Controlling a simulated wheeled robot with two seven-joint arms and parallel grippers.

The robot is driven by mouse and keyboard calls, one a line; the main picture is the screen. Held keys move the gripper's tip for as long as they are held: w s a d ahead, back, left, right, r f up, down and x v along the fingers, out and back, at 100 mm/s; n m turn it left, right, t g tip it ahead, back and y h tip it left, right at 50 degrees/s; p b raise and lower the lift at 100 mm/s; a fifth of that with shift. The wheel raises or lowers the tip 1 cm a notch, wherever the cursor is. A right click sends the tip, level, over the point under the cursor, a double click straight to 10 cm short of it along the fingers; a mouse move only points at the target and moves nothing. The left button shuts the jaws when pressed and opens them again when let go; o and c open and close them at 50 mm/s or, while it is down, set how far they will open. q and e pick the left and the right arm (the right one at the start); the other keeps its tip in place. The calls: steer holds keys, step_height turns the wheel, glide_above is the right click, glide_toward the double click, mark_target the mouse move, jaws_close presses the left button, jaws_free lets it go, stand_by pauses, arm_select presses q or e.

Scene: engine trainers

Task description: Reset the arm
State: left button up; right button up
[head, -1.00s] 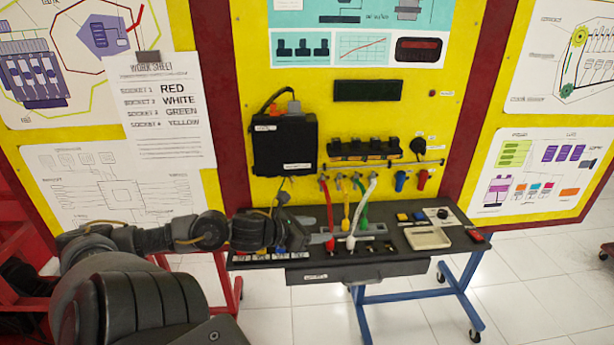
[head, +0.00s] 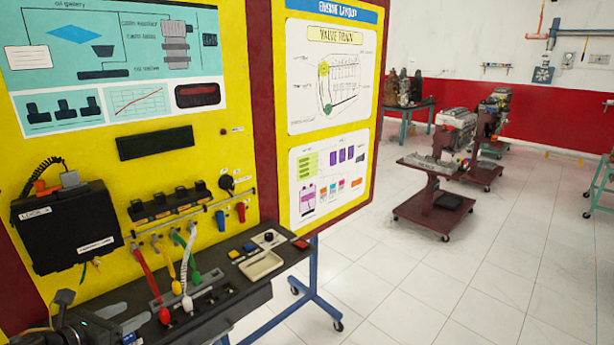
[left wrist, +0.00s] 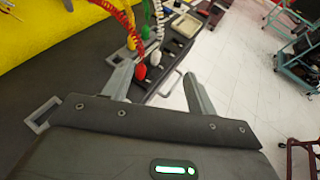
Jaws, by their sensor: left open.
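My left gripper (left wrist: 158,84) is open in the left wrist view, its two grey fingers apart with nothing held between them. It is over the dark bench (head: 250,262) of the engine trainer. In the head view only part of my left arm and gripper (head: 128,322) shows at the bottom left corner. A red plug (head: 165,316) and a white plug (head: 187,303) stand in the bench's socket row on coiled cables. Yellow and green cables hang beside them. My right gripper is not in view.
A yellow panel (head: 150,105) with a black box (head: 68,225) stands behind the bench. A beige tray (head: 262,265) and small coloured switches sit on the bench's right. Wheeled engine stands (head: 436,205) are farther right, with clear tiled floor between.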

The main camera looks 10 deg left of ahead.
arm_select(q)
steer(key=s+d+f+n+g+y, duration=0.25)
steer(key=s+f+n, duration=0.25)
steer(key=f+n, duration=0.4)
steer(key=s+d+f+n+g+y, duration=0.25)
steer(key=s+f+n, duration=0.35)
steer(key=n, duration=0.5)
steer(key=s+d+f+n+g+h, duration=0.2)
steer(key=s+d+f+n, duration=0.15)
steer(key=d+n, duration=0.5)
steer(key=s+d+f+n+g+h, duration=0.25)
steer(key=s+d+n, duration=0.35)
steer(key=d, duration=0.4)
step_height(320, 180, down, 28)
steer(key=s+g, duration=0.1)
steer(key=g, duration=0.1)
steer(key=s+a+f+y+b, duration=0.1)
steer(key=s+a+f, duration=0.2)
steer(key=s+f, duration=1.1)
steer(key=shift+s+a+f+g, duration=0.15)
steer(key=shift+s+f+g, duration=0.25)
steer(key=shift+s, duration=0.45)
